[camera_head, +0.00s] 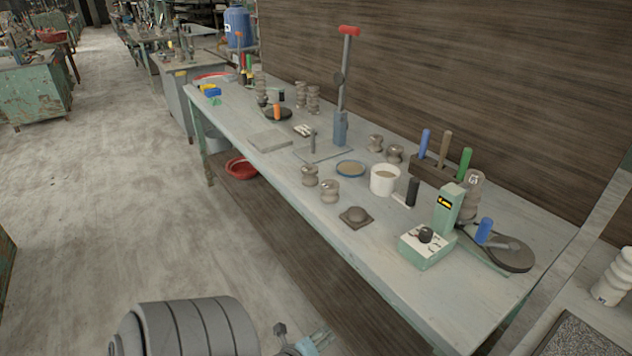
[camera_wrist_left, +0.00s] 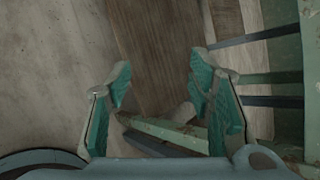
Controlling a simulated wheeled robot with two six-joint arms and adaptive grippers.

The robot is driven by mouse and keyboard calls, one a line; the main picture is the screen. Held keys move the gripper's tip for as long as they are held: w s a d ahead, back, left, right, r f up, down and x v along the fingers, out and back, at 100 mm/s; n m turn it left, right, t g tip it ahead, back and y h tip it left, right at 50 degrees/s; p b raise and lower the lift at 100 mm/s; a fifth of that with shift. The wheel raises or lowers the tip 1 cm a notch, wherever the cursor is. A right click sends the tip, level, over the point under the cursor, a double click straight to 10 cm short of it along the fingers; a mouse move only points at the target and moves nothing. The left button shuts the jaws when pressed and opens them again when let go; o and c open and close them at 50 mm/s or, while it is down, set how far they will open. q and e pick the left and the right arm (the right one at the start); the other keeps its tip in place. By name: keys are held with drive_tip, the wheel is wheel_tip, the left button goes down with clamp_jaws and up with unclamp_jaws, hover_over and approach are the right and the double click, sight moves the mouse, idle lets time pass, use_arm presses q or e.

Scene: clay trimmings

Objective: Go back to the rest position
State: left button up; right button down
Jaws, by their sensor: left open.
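My left gripper (camera_head: 312,342) shows at the bottom edge of the head view, partly cut off, beside my large grey arm link. It is in front of the workbench (camera_head: 400,290) and low, over the floor side. In the left wrist view the left gripper (camera_wrist_left: 162,84) has its two teal-padded fingers spread apart with nothing between them. Behind the fingers are floor and greenish frame bars. My right gripper is not in view.
The bench holds a green control box (camera_head: 428,246), a white cup (camera_head: 384,180), a tool block (camera_head: 434,170), a red-handled press (camera_head: 341,125) and several clay pieces. A red bowl (camera_head: 241,168) sits below the bench. Floor (camera_head: 120,210) at left is clear.

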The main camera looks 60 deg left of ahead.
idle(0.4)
use_arm(q)
drive_tip(key=s+d+f+n+g+h, duration=0.2)
drive_tip(key=s+f+n+g, duration=0.3)
drive_tip(key=s+f+n, duration=0.8)
drive_tip(key=s+d+f+n+g+h, duration=0.1)
drive_tip(key=s+d+f+n+g, duration=0.1)
drive_tip(key=s+d+f+n, duration=0.4)
drive_tip(key=shift+s+d+f+g+h, duration=0.4)
drive_tip(key=shift+s+d+f, duration=0.8)
drive_tip(key=shift+s+d, duration=1.2)
